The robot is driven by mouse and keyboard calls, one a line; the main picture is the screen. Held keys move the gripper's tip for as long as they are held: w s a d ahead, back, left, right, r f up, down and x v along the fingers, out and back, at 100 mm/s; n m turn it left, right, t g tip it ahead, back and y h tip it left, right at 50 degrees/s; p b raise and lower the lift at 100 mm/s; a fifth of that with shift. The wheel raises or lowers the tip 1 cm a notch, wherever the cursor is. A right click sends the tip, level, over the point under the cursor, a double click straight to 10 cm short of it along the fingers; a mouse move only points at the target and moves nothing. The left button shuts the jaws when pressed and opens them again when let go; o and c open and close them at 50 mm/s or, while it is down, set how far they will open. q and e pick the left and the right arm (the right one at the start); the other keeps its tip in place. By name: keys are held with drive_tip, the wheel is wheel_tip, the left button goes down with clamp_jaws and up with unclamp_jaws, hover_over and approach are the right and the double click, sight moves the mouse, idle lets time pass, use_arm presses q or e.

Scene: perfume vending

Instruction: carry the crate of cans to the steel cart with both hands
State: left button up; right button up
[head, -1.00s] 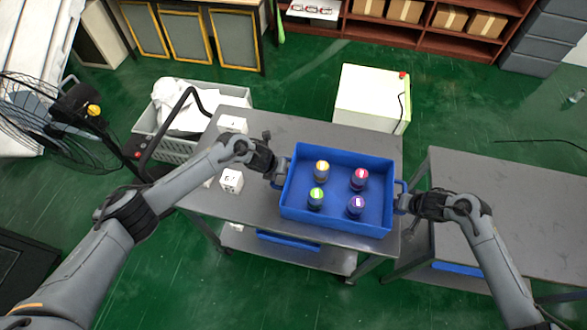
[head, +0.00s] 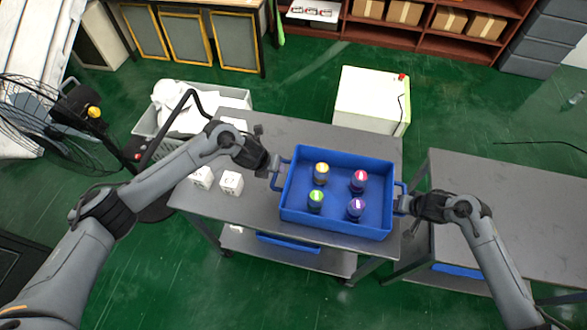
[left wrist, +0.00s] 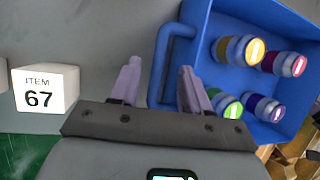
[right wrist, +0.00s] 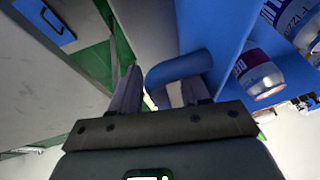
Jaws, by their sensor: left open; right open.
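The blue crate (head: 288,206) sits on the left grey metal cart (head: 225,208). It holds several cans with yellow, red, green and purple tops, such as the yellow-topped can (head: 321,173). My left gripper (head: 274,166) is open at the crate's left handle (left wrist: 168,58). In the left wrist view the handle lies between the spread fingertips. My right gripper (head: 404,203) is open at the right handle (right wrist: 180,68), which shows between its fingers in the right wrist view. Neither gripper is closed on a handle. A second grey metal cart (head: 510,210) stands to the right.
White numbered blocks (head: 231,183) stand left of the crate, near my left arm. A white box (head: 370,100) is behind the cart. A fan (head: 60,125) and a grey bin (head: 185,150) stand at left. A narrow floor gap separates the carts.

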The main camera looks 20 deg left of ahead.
drive_tip(key=v, duration=1.2)
drive_tip(key=shift+r, duration=0.1)
idle(0.4)
